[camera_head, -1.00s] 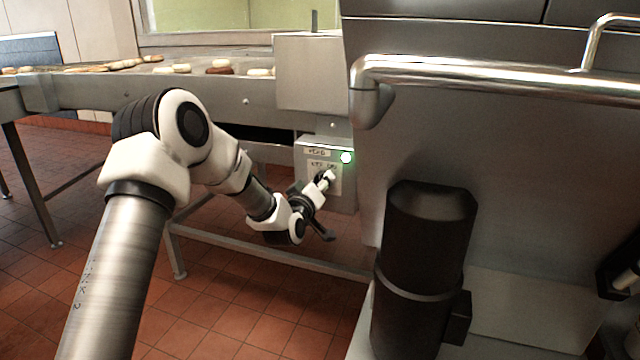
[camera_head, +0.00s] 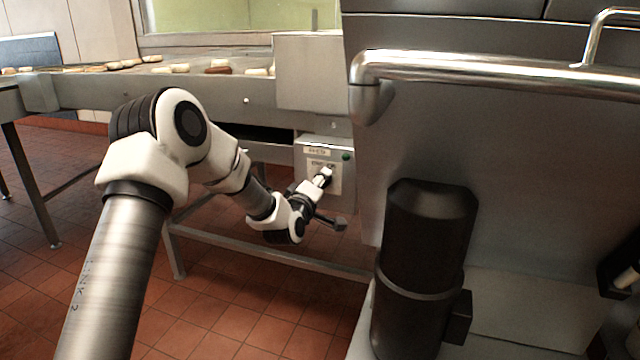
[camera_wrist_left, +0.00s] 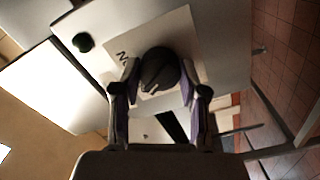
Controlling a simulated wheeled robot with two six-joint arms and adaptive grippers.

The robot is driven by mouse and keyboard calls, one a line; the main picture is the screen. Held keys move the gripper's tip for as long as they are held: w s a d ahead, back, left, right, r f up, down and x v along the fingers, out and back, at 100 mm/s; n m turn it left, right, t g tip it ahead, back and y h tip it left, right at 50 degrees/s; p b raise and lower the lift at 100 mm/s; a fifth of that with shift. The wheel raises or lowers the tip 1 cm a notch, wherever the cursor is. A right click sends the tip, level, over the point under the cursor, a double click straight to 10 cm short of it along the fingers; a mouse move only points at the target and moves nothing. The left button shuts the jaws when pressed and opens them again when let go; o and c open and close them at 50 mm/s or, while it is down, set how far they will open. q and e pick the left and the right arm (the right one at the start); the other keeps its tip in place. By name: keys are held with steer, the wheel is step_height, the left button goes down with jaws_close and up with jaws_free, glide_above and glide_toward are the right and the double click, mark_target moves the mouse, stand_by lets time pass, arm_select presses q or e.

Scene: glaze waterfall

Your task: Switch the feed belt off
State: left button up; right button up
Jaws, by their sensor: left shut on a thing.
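The switch box (camera_head: 313,150) is a grey metal box under the belt's frame, with labels and a small round lamp (camera_head: 346,156) that is dark green and unlit. My left gripper (camera_head: 326,174) is at the front of this box. In the left wrist view, a round black knob (camera_wrist_left: 158,70) stands on a pale label plate (camera_wrist_left: 188,32), between the two fingers of my left gripper (camera_wrist_left: 160,82), which is shut on it. The lamp shows there as a dark button (camera_wrist_left: 83,42).
A large grey machine housing (camera_head: 540,170) with a steel rail (camera_head: 470,73) stands close to the right of the box. A black cylindrical motor (camera_head: 428,240) is in front of it. A low frame bar (camera_head: 270,253) runs below the arm. The tiled floor is open at left.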

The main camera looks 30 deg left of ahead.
arm_select(q)
steer(key=o, duration=1.1)
steer(key=shift+o, duration=0.2)
steer(key=v, duration=1.2)
